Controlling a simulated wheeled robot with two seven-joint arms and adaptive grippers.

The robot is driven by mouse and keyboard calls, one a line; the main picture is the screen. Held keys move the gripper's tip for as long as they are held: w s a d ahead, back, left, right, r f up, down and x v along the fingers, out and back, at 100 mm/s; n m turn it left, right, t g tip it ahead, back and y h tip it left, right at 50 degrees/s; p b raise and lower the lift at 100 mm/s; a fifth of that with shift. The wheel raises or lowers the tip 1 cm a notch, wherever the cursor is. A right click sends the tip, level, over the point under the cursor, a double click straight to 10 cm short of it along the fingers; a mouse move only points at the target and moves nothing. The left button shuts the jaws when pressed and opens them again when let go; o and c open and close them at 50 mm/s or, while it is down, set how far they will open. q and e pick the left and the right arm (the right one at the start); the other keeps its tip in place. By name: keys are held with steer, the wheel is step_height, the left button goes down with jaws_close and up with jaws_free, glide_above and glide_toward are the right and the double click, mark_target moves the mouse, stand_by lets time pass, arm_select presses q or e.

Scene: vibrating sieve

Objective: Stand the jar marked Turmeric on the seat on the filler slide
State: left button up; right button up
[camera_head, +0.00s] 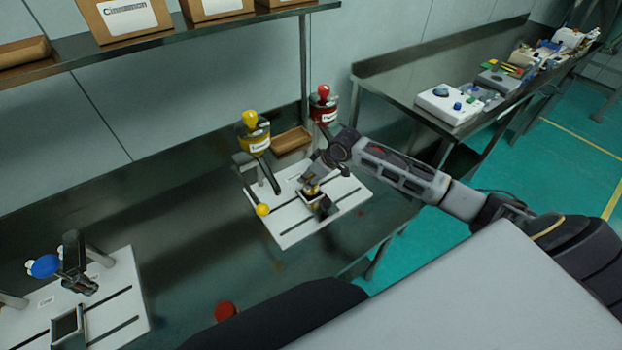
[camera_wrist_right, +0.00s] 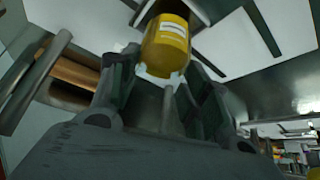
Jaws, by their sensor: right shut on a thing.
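The jar is yellow with a pale label whose text I cannot read; it shows between the fingers in the right wrist view (camera_wrist_right: 166,48) and as a small yellow patch in the head view (camera_head: 313,188). My right gripper (camera_head: 312,184) is shut on it, low over the white filler plate (camera_head: 290,234). The dark slide seat (camera_head: 322,208) is right by the jar; the gripper partly hides it. I cannot tell whether the jar touches the seat. My left gripper is not in view.
A yellow-topped filler (camera_head: 253,135) and a red-topped one (camera_head: 323,104) stand behind the plate, with a brown tray (camera_head: 291,141) between them. A yellow ball knob (camera_head: 262,210) is at the plate's left. Another white station (camera_head: 118,302) is at far left.

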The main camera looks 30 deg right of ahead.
steer(key=shift+f, duration=0.7)
steer(key=shift+f, duration=0.1)
steer(key=o, duration=1.1)
steer(key=v, duration=1.2)
